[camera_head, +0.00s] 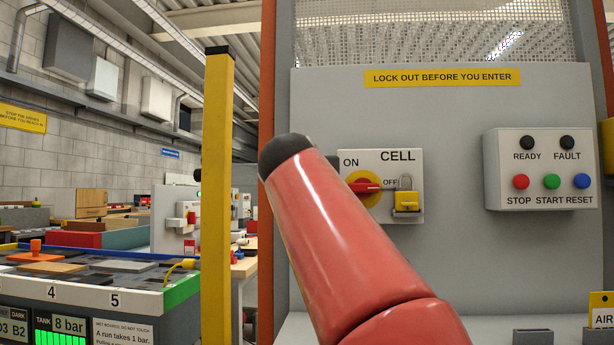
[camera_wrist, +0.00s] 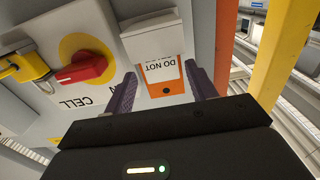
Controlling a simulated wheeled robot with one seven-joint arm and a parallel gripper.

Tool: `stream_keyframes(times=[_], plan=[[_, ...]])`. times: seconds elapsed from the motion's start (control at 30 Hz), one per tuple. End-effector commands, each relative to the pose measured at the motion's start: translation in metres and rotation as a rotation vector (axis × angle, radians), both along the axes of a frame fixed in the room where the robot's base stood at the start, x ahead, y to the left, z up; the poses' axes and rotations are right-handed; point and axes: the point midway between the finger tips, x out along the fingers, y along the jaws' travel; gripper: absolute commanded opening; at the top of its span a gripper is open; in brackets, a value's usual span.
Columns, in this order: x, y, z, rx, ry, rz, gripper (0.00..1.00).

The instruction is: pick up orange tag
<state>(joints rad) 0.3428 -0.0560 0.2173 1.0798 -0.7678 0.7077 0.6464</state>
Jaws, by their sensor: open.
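The orange tag (camera_wrist: 164,88) shows in the wrist view as an orange end with a dark hole and a white part printed "DO NOT", upside down here. Its far end meets a pale grey holder (camera_wrist: 150,28) on the panel. My gripper (camera_wrist: 160,70) is open, with one purple finger on either side of the tag. I see a gap at the left finger; whether the right finger touches it I cannot tell. In the head view my red arm covers the tag and my gripper.
The CELL switch (camera_head: 362,188) has a red handle, with a yellow padlock (camera_head: 407,200) beside it; both are close left of my gripper in the wrist view. A button box (camera_head: 541,168) is at the right. A yellow post (camera_head: 216,200) and orange upright (camera_head: 267,90) stand left.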

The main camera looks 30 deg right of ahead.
Motion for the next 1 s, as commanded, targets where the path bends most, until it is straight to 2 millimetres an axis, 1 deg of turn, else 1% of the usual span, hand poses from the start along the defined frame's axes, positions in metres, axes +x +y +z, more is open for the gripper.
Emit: stream_keyframes(times=[0.1,0.23,0.33,0.57,0.77,0.8,1.0], plan=[[0.018,-0.01,0.006,0.001,0.002,-0.002,0.56],[0.032,-0.019,0.006,0.001,0.001,-0.001,0.56],[0.037,-0.022,0.005,0.001,0.001,-0.001,0.56],[0.037,-0.023,0.004,0.0,0.0,0.0,0.56],[0.037,-0.022,0.004,0.0,0.0,0.0,0.3],[0.037,-0.022,0.004,0.0,0.0,0.0,0.28],[0.037,-0.022,0.004,-0.001,-0.001,0.0,0.28]])
